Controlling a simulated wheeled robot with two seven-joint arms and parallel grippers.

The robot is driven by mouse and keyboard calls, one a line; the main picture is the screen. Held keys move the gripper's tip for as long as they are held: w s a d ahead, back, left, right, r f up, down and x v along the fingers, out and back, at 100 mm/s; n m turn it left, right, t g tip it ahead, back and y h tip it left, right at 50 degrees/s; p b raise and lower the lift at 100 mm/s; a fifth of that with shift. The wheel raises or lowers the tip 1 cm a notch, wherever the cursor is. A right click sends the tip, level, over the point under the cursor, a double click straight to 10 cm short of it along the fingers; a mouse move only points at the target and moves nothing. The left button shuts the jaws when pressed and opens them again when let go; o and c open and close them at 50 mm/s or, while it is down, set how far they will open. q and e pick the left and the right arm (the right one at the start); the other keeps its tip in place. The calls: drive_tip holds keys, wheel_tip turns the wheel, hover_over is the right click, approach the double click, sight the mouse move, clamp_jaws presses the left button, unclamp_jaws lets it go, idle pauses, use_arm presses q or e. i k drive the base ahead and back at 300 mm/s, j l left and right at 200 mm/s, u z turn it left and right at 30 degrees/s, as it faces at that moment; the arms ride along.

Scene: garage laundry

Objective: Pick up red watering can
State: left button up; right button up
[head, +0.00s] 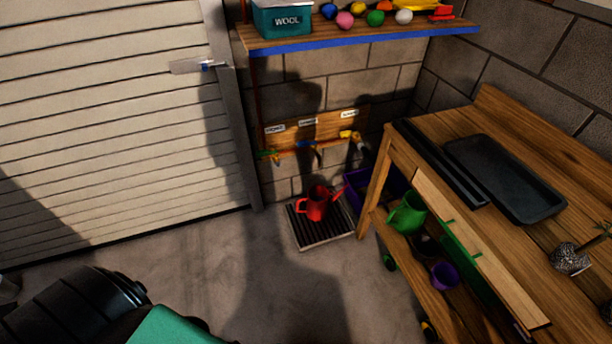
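A red watering can (316,207) stands upright on a dark slatted tray (327,238) on the floor by the back wall. Its spout points right and its handle is on the left. A green watering can (409,214) is on the lower shelf of the wooden bench to the right. Neither of my grippers shows in the head view, so I cannot see whether they are open or shut. No gripper is near the red can.
A wooden workbench (465,130) with a black tray (506,178) on top stands at right. A purple crate (356,189) is behind its leg. A wall shelf (352,41) holds a teal wool box (282,19). The concrete floor before the slatted tray is clear.

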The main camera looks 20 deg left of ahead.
sight(319, 204)
drive_tip(key=u, duration=0.65)
drive_tip(key=z, duration=1.4)
drive_tip(key=u, duration=1.4)
drive_tip(key=i+u, duration=0.3)
drive_tip(key=i, duration=0.2)
drive_tip(key=i+u, duration=0.25)
drive_tip(key=i, duration=0.3)
drive_tip(key=i+l+u, duration=0.3)
drive_tip(key=i, duration=0.2)
drive_tip(key=j, duration=0.1)
